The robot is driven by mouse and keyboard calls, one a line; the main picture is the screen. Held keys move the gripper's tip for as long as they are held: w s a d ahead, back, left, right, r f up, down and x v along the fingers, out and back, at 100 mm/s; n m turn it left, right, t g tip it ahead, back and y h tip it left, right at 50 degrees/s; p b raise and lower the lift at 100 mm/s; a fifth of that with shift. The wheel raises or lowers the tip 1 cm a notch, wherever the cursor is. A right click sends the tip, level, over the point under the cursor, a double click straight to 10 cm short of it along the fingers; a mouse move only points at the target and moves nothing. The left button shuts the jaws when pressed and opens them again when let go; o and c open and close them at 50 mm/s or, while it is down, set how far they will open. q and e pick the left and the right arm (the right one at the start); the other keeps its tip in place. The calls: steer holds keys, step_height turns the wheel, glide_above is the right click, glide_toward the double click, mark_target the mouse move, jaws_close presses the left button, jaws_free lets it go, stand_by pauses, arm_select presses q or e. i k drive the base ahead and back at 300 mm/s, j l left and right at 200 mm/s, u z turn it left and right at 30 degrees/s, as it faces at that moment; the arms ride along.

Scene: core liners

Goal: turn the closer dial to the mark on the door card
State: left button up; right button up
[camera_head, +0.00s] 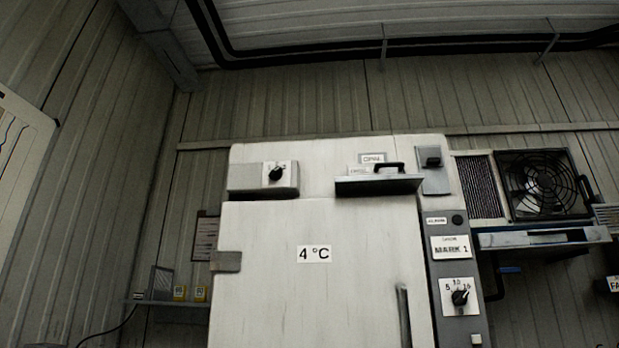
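A grey box at the top left of the white cabinet front carries a small dial (275,174) with a black knob on a white plate; its numbers are too small to read surely. This looks like the closer dial. The white door (312,290) below appears shut and bears a "4 °C" label (314,254). Small white cards (372,158) sit above the door at the top right, partly behind a black handle. I cannot tell which card is the door card. Neither of my grippers is in view.
A second black dial (460,298) with numbers is on the grey panel right of the door, under a white card (451,246). A vertical door handle (403,316) is at the door's right. A fan unit (543,185) is at the right, a small shelf (165,302) at the left.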

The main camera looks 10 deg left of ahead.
mark_target(276, 174)
steer(key=i+j+z, duration=0.2)
steer(key=i+j, duration=0.15)
steer(key=j, duration=0.3)
steer(key=i+j+z, duration=0.1)
steer(key=j, duration=0.25)
steer(key=i+j+z, duration=0.1)
steer(key=j, duration=0.25)
steer(key=i+j+z, duration=0.1)
steer(key=i+j, duration=0.15)
steer(key=i+j+z, duration=0.1)
steer(key=j, duration=0.4)
